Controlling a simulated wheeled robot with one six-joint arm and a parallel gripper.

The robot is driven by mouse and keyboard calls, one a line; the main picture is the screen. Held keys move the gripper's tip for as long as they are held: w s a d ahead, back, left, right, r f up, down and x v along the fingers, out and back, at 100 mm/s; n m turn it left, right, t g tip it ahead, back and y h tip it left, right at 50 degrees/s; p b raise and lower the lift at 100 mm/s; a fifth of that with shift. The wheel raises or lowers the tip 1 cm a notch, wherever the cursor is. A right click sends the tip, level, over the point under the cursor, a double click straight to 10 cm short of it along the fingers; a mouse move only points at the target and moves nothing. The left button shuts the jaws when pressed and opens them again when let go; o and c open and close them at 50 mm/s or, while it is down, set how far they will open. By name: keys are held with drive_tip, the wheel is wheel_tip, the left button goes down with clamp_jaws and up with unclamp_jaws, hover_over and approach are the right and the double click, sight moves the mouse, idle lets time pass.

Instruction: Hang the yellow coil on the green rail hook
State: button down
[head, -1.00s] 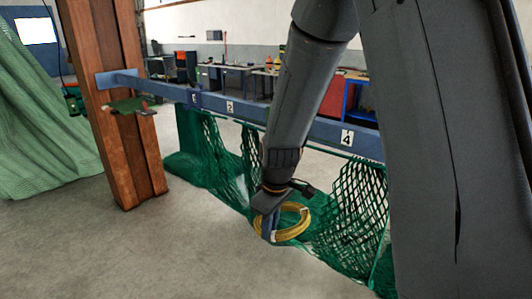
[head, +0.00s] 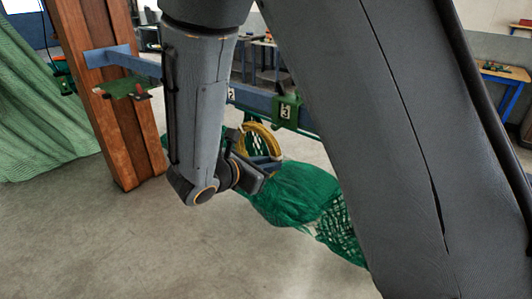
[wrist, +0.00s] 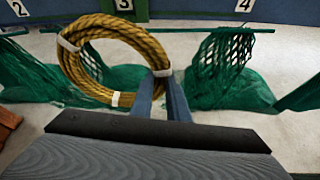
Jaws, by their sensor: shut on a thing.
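The yellow coil (head: 262,137) is a ring of rope with white tape bands. My gripper (head: 266,166) is shut on its rim; in the wrist view the fingers (wrist: 163,84) grip the coil's right side (wrist: 108,24). The coil stands roughly upright in front of the rail. The green rail hook (head: 286,110), marked 3, sits on the blue rail (head: 252,99), just right of the coil in the head view. In the wrist view the green mount (wrist: 132,10) shows behind the coil's top. I cannot see the hook's prong clearly, and the coil looks apart from it.
Green netting (head: 295,195) hangs below the rail, bunched on the floor. A wooden post (head: 98,80) carries the rail's left end, with a green piece (head: 127,88) near it. Labels 2 (wrist: 18,7) and 4 (wrist: 244,5) flank the hook. Open floor lies in front.

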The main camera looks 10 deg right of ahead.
drive_tip(key=w+r+b+x, duration=0.1)
drive_tip(key=b+x, duration=0.3)
drive_tip(key=x, duration=0.7)
drive_tip(key=shift+d+r+t, duration=0.25)
drive_tip(key=shift+r+t, duration=0.05)
drive_tip(key=shift+r, duration=0.25)
idle(0.8)
idle(0.5)
drive_tip(key=c, duration=1.6)
unclamp_jaws()
drive_tip(key=shift+s, duration=0.1)
drive_tip(key=shift+c, duration=0.2)
